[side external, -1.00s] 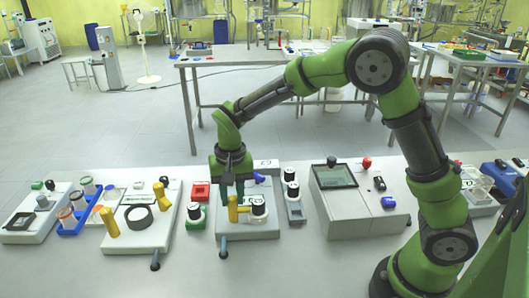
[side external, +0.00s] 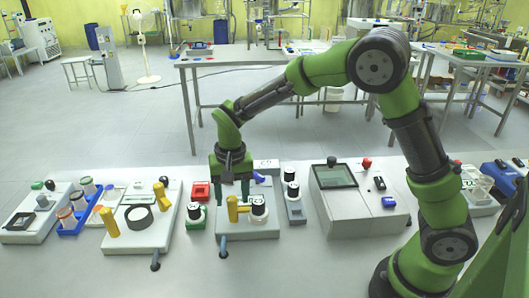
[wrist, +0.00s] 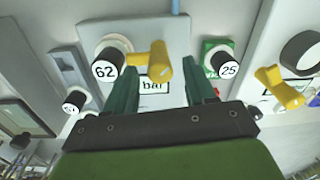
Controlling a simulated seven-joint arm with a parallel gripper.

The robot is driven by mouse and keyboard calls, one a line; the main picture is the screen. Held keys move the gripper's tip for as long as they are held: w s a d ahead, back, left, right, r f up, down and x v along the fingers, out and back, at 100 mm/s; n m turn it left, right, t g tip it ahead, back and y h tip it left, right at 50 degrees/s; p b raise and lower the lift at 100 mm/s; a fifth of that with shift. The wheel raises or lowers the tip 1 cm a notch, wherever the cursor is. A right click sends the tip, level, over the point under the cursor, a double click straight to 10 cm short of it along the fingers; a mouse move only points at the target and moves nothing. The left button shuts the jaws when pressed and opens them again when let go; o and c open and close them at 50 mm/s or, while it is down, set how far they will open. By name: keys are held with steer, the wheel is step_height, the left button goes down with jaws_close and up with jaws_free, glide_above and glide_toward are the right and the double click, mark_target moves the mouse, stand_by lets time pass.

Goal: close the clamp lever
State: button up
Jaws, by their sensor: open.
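A yellow lever (side external: 234,208) stands on the grey-white plate (side external: 232,233) below my gripper, beside a black-topped white knob (side external: 258,206). In the wrist view the yellow lever (wrist: 153,63) shows between my fingers, next to the knob marked 62 (wrist: 108,68). My gripper (side external: 232,198) points down, open and empty, with its dark green fingers just above or beside the lever. In the wrist view the gripper (wrist: 162,78) has one finger on each side of the lever. Contact cannot be told.
Another plate (side external: 140,238) on the left carries yellow levers (side external: 109,222) and a black ring (side external: 139,213). A green-based knob (side external: 196,214) and a red block (side external: 200,191) stand close by. A box with a screen (side external: 334,175) is on the right.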

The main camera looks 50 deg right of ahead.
mark_target(234, 196)
step_height(234, 196, up, 17)
steer(key=shift+s+d, duration=0.2)
steer(key=shift+d, duration=0.05)
steer(key=shift+f, duration=0.15)
steer(key=s+d+n+t, duration=0.1)
steer(key=s+d+t, duration=0.1)
steer(key=s, duration=0.7)
steer(key=s+d+f+n+t+y, duration=0.1)
steer(key=s+t, duration=0.4)
steer(key=s, duration=0.5)
steer(key=shift+d+f+n+y, duration=0.15)
steer(key=shift+d+n+y, duration=0.15)
steer(key=shift+d+n, duration=0.65)
steer(key=shift+d+m, duration=0.2)
steer(key=shift+m, duration=0.05)
